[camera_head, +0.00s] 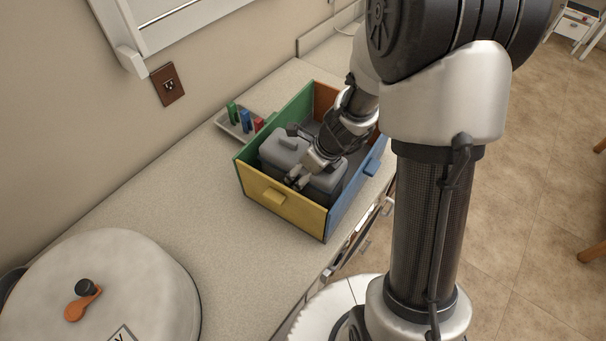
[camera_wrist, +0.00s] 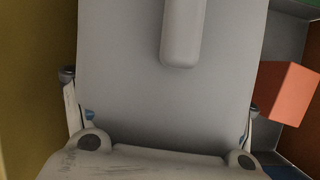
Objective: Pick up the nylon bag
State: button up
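A smooth grey block-like body with a raised handle (camera_head: 283,155) sits inside a coloured open box (camera_head: 285,211). It is the likeliest match for the nylon bag, but I cannot tell the material. It fills the middle of the wrist view (camera_wrist: 130,60), handle at the top. My gripper (camera_head: 294,156) reaches down into the box over it. In the wrist view my gripper's fingers (camera_wrist: 156,102) are spread wide, one on each side of the grey body. Whether they touch its sides is unclear. Its lower part is hidden by my gripper and the box walls.
The box has yellow, blue, green and orange walls close around my gripper. An orange block (camera_wrist: 288,92) shows right of the grey body. A small tray (camera_head: 234,124) with coloured pieces stands behind the box. A large round lidded pot (camera_head: 130,285) stands front left; counter between is clear.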

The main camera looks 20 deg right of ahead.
jog(key=shift+s, duration=0.1)
jog(key=c, duration=1)
jog(key=shift+c, duration=0.2)
